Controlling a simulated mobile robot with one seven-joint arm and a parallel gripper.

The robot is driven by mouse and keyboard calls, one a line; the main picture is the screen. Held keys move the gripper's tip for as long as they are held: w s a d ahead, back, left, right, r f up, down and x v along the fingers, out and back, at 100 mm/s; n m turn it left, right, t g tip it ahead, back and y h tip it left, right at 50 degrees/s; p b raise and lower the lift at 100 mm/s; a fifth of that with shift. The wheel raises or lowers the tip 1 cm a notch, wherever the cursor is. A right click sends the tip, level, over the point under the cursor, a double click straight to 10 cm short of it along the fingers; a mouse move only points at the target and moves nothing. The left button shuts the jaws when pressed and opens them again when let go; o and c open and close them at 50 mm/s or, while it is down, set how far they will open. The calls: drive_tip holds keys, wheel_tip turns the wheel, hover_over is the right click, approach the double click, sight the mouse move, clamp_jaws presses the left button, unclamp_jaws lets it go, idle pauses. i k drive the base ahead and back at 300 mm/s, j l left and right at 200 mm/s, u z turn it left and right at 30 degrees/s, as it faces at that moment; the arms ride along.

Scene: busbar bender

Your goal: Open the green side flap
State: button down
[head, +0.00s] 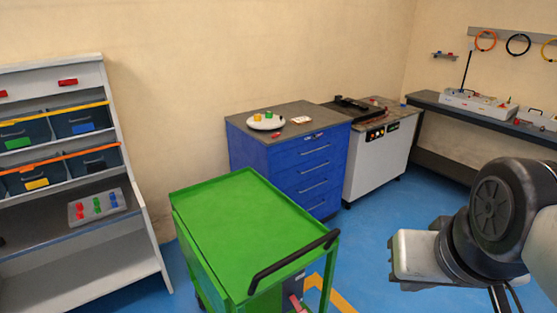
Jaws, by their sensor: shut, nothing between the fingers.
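A green cart (245,225) stands in the lower middle of the head view, with a flat, empty green top. A black bar handle (293,262) runs along its near right end. Below the handle are a grey plate (290,284) and a red part (296,303), cut off by the lower edge of the picture. I cannot make out a separate green flap or whether it is raised or hanging. My arm is at the right, apart from the cart in the picture. The fingers of my gripper cannot be made out.
A blue drawer cabinet (300,172) and a white machine (378,160) stand behind the cart. A grey shelf with bins (100,230) is at the left. A dark bench (480,113) lines the right wall. Blue floor (375,235) is free right of the cart.

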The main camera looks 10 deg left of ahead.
sight(218, 298)
drive_tip(key=j+u, duration=1)
drive_tip(key=i+j+u, duration=0.5)
drive_tip(key=i+u, duration=0.2)
drive_tip(key=i, duration=0.25)
